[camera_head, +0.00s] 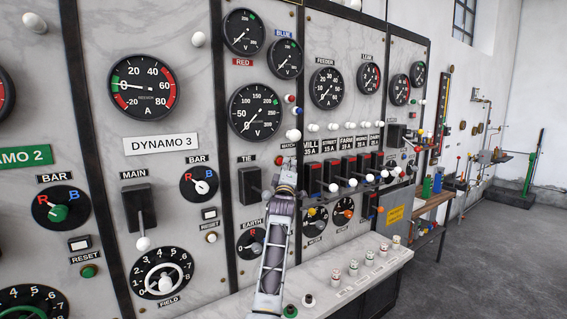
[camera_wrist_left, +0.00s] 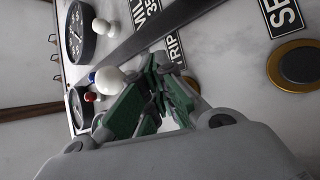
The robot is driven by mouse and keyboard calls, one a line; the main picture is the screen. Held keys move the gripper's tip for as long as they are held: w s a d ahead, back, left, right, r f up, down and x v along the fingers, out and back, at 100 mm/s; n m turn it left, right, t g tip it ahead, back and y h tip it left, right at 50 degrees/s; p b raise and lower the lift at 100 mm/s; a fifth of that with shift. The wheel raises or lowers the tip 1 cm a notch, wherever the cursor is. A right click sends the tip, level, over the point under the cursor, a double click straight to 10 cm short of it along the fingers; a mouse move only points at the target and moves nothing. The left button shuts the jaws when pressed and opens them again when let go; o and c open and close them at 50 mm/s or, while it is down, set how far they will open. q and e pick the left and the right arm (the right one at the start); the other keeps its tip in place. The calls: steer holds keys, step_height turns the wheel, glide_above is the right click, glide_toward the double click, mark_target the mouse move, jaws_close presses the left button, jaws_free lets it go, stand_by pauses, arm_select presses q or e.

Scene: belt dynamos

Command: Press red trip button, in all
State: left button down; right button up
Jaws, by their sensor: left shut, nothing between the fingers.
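My left arm reaches up from the bottom of the head view to the switchboard. Its gripper (camera_head: 289,163) is shut and empty, at the panel left of the MILL label (camera_head: 311,146). In the left wrist view the green-padded fingers (camera_wrist_left: 162,88) are together, close to a label reading TRIP (camera_wrist_left: 175,48). A small dark reddish round button (camera_head: 279,160) shows just left of the fingertips in the head view; I cannot tell whether it is the trip button. The fingers may hide part of that spot, and contact cannot be told. My right gripper is not in view.
A white knob (camera_head: 293,135) sits just above the gripper, with a red lamp (camera_head: 289,98) and blue lamp higher up. Black breakers with white knobs (camera_head: 335,187) project on the right. A sloping desk (camera_head: 340,275) with small buttons lies below.

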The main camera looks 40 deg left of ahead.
arm_select(q)
steer(key=shift+s+a+f, duration=0.3)
steer(key=shift+a+f, duration=0.05)
steer(key=shift+a, duration=0.05)
steer(key=shift+s, duration=0.1)
steer(key=shift+s+d+r, duration=0.1)
steer(key=shift+s+r, duration=0.15)
steer(key=shift+s, duration=0.1)
steer(key=shift+s+d+f, duration=0.1)
steer(key=shift+d, duration=0.1)
steer(key=d, duration=0.1)
steer(key=s+d, duration=0.1)
steer(key=d, duration=0.2)
steer(key=shift+s+d+b, duration=0.15)
steer(key=shift+s+b, duration=0.15)
steer(key=shift+s, duration=0.1)
stand_by(0.3)
steer(key=shift+f, duration=0.15)
stand_by(0.5)
